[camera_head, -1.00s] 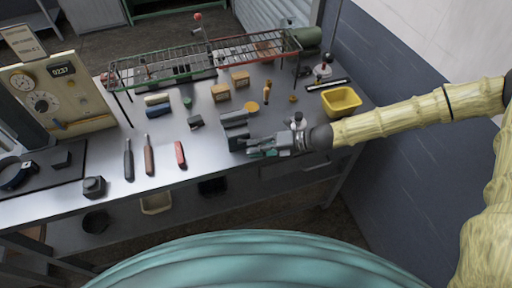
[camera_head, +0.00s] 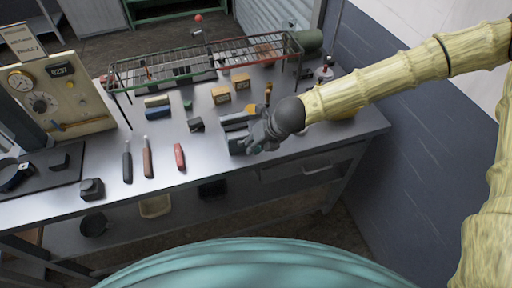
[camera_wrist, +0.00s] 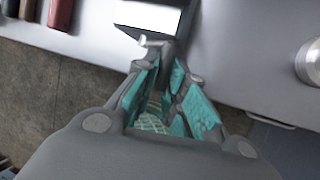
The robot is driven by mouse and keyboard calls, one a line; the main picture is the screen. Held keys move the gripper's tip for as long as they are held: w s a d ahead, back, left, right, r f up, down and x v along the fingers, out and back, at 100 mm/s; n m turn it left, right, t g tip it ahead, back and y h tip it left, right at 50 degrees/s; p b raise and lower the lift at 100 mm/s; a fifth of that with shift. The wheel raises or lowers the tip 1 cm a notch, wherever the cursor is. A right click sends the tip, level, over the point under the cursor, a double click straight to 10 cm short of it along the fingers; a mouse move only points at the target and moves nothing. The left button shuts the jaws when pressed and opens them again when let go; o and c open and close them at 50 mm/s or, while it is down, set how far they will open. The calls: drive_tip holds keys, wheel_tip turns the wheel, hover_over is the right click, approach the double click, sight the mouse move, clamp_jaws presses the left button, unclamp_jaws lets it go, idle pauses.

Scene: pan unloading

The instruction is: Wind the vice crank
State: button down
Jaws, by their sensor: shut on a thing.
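The vice (camera_head: 236,122) is a dark grey block near the front edge of the metal workbench. In the wrist view, its bright flat face and dark body (camera_wrist: 148,16) are just beyond my fingertips. My gripper (camera_head: 250,146) is at the vice's front right side, with the wrist above and to the right. In the wrist view, the teal-padded fingers of my gripper (camera_wrist: 165,68) close around the crank (camera_wrist: 155,42), a grey metal bar with a rounded end at the fingertips. Most of the crank is hidden between the fingers.
A red-handled tool (camera_head: 179,157) and other hand tools lie left of the vice. A wire rack (camera_head: 200,62) stands behind, with small boxes (camera_head: 221,95) in front of it. My arm mostly covers a yellow bin on the right. The bench's front edge is close below my gripper.

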drive_tip(key=shift+s+a+r+n+t+h, duration=0.1)
drive_tip(key=shift+a+r+n+t+h, duration=0.25)
drive_tip(key=shift+h, duration=0.9)
drive_tip(key=shift+s+a+r+n+t+h, duration=0.15)
drive_tip(key=shift+a+t+h, duration=0.35)
drive_tip(key=shift+h, duration=0.7)
drive_tip(key=shift+a+r+n+t+h, duration=0.3)
drive_tip(key=shift+a+t+h, duration=0.15)
drive_tip(key=shift+h, duration=1.1)
drive_tip(key=shift+s, duration=0.1)
drive_tip(key=c, duration=1.5)
unclamp_jaws()
drive_tip(key=shift+o, duration=0.2)
drive_tip(key=v, duration=1.1)
drive_tip(key=shift+s+r, duration=0.2)
drive_tip(key=shift+r, duration=0.1)
